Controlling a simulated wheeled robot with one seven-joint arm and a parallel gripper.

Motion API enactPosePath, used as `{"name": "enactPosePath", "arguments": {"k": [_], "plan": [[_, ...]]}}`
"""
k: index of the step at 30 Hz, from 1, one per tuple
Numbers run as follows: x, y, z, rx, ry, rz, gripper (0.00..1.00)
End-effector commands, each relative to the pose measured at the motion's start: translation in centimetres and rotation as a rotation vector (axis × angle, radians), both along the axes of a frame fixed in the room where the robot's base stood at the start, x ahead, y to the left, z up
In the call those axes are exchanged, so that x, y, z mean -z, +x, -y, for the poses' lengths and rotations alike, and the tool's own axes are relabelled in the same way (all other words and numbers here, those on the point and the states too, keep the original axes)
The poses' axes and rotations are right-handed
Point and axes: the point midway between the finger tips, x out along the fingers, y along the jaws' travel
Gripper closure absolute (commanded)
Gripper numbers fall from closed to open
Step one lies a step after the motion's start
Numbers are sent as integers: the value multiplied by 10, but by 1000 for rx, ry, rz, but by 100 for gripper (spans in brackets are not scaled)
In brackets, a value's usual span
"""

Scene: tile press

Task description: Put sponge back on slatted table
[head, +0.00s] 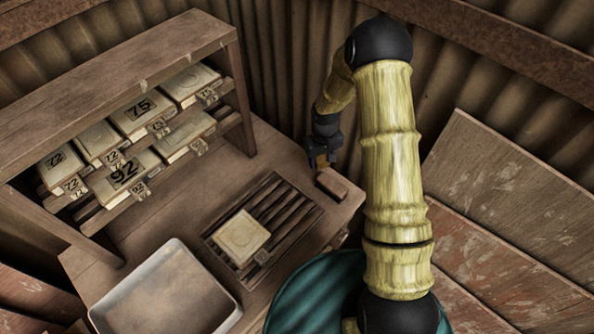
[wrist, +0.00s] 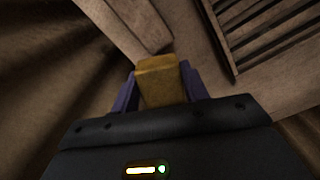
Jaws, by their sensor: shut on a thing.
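My gripper (head: 322,157) is at the back right of the table, beside a brown block. In the wrist view my gripper (wrist: 158,85) is shut on a yellow sponge (wrist: 157,78), with a purple finger on each side of it. In the head view only a small tan part of the sponge (head: 322,159) shows under the dark gripper. The slatted table (head: 283,205) is the dark ribbed rack set on the wooden table, left of and nearer than my gripper. Its slats (wrist: 262,25) show at the upper right of the wrist view. I cannot tell whether the sponge touches the tabletop.
A pale tile (head: 241,237) with a small tag lies on the slats. The brown block (head: 331,184) sits near the table's right edge. A wooden shelf (head: 120,75) with several numbered tiles stands at left, and a metal tray (head: 165,290) in front.

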Motion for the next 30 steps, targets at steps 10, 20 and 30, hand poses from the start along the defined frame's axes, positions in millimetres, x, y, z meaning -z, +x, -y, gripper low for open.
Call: {"name": "enactPosePath", "arguments": {"k": [10,20,30], "plan": [[-14,46,-64,-419,1,1,80],[-14,45,-64,-423,1,-2,80],[36,44,-64,-423,2,-3,80]]}}
